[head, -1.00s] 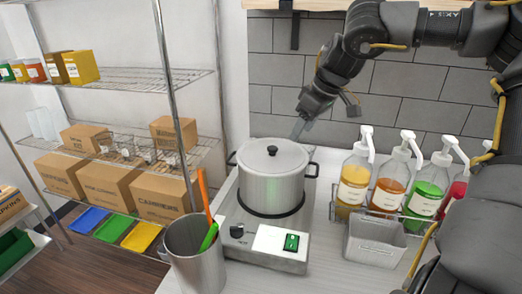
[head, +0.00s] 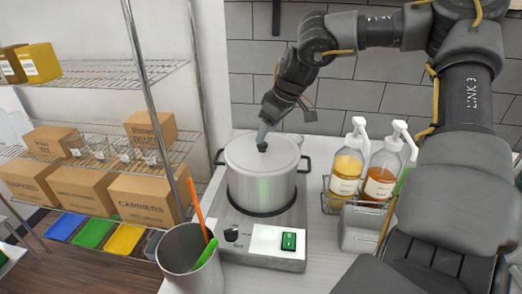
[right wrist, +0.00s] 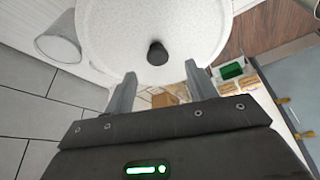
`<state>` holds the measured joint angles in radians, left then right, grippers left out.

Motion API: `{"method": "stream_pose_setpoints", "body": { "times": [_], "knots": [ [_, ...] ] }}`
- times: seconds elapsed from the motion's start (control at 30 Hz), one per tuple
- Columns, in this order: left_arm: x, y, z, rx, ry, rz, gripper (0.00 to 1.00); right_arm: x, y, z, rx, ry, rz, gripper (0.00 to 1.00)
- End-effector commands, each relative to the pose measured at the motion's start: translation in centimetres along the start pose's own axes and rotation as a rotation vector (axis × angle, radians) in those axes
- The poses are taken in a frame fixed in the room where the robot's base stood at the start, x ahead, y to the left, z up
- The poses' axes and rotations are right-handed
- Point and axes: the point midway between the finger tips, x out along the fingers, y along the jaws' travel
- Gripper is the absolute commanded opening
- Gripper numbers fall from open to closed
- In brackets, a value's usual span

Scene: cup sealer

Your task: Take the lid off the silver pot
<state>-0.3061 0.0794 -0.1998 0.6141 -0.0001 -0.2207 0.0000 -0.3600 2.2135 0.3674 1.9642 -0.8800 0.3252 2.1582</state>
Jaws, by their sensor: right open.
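The silver pot (head: 262,190) stands on a hot plate (head: 262,235) with its lid (head: 240,152) on. The lid has a black knob (head: 262,147) at its centre; it also shows in the right wrist view (right wrist: 157,53). My right gripper (head: 262,136) is at the knob in the head view, coming from behind and above. In the right wrist view my right gripper (right wrist: 158,78) is open, its two fingers apart with the knob ahead of the gap between them, not gripped. My left gripper is not in view.
Pump bottles with yellow (head: 346,172) and orange (head: 380,180) liquid stand in a rack right of the pot. A metal container (head: 185,250) with an orange and a green utensil stands at front left. Wire shelves with boxes stand further left.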

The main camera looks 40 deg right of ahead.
Motion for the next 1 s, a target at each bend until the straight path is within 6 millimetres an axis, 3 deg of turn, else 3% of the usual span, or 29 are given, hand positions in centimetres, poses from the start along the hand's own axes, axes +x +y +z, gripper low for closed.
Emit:
{"method": "stream_pose_setpoints", "body": {
  "times": [0.2,0.5,0.83,1.0],
  "knots": [
    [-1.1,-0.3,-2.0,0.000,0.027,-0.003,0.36,0.8,0.1,-0.1,0.000,-0.003,-0.002,0.56],
    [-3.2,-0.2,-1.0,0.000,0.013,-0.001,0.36,4.5,0.5,-0.1,0.001,-0.001,0.000,0.56],
    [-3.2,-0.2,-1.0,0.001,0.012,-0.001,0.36,5.2,0.5,-0.1,0.000,0.002,0.001,0.56],
    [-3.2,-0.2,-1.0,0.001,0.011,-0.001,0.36,5.2,0.5,-0.1,0.000,0.002,0.001,0.35]
  ]
}}
